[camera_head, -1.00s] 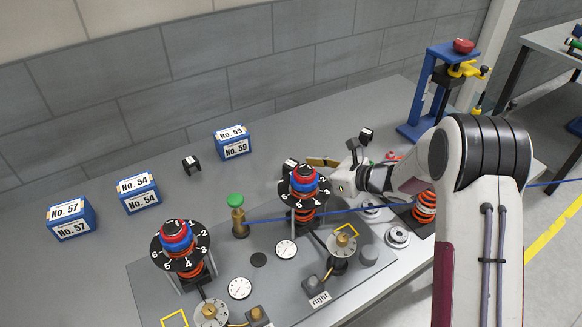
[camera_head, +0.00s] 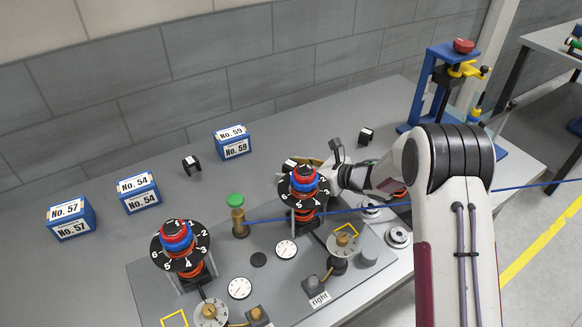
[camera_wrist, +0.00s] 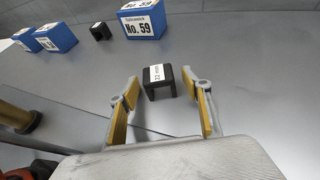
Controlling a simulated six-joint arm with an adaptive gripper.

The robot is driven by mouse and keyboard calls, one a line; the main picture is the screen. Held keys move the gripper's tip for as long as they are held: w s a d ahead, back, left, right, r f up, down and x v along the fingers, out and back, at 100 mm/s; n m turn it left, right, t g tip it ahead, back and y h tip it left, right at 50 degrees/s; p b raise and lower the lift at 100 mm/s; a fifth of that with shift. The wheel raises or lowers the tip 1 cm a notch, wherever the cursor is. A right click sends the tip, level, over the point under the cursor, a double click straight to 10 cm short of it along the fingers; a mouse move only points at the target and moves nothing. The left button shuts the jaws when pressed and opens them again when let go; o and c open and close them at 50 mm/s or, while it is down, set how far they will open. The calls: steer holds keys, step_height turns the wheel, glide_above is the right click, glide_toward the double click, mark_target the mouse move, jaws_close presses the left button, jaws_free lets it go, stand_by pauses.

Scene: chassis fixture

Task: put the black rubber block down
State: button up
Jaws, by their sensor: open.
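A black block with a white label reading 22 mm (camera_wrist: 160,80) stands on the grey table, just past and between my fingertips in the wrist view. In the head view a black block with a white label (camera_head: 289,166) shows behind the right-hand numbered dial, partly hidden, and appears to be the same one. My gripper (camera_wrist: 160,88) is open, one yellow-padded finger to each side of the block, with gaps visible. In the head view its fingers are mostly hidden behind the dial.
Blue boxes No. 59 (camera_head: 232,143), No. 54 (camera_head: 138,194) and No. 57 (camera_head: 71,218) stand at the left and back. Other black blocks lie near No. 59 (camera_head: 191,165) and at the right (camera_head: 366,137). The numbered dial (camera_head: 304,190) stands close in front of my gripper.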

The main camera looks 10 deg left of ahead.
mark_target(293, 165)
stand_by(0.4)
steer(key=c, duration=1.3)
steer(key=shift+r, duration=0.15)
steer(key=shift+r, duration=4.85)
